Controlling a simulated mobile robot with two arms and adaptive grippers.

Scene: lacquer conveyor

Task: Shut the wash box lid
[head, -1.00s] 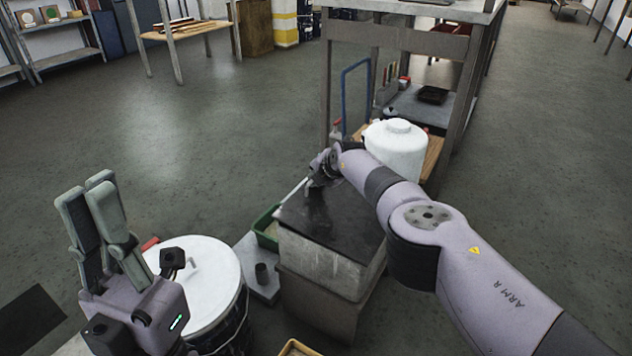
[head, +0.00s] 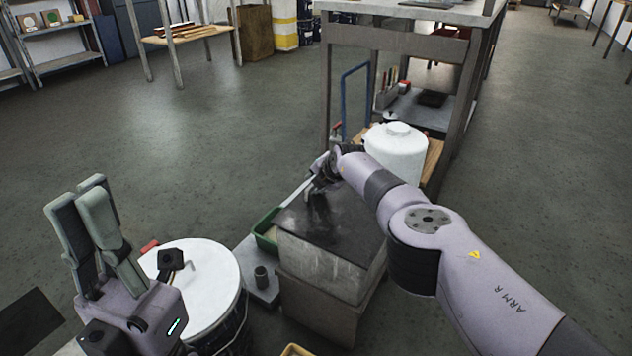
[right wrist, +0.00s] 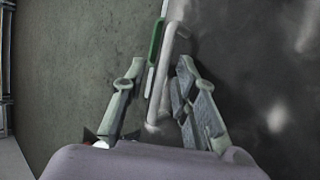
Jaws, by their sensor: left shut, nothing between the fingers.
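The wash box (head: 320,268) is a grey, worn box with a dark, smeared lid (head: 335,222) lying about flat on its top. In the right wrist view the lid (right wrist: 255,80) fills the right side, with a pale bar handle (right wrist: 167,75) along its edge. My right gripper (head: 318,190) is at the lid's far left edge. In the right wrist view its fingers (right wrist: 158,85) are apart, with the handle between them; I cannot tell whether they touch it. My left gripper (head: 88,190) is shut and empty, raised above the floor at left, away from the box.
A white-topped drum (head: 205,285) stands left of the box, near my left gripper. A green tray (head: 266,236) is beside the box's left side. A white jug (head: 396,152) stands behind it, by a bench (head: 400,45). Open floor lies at far left and right.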

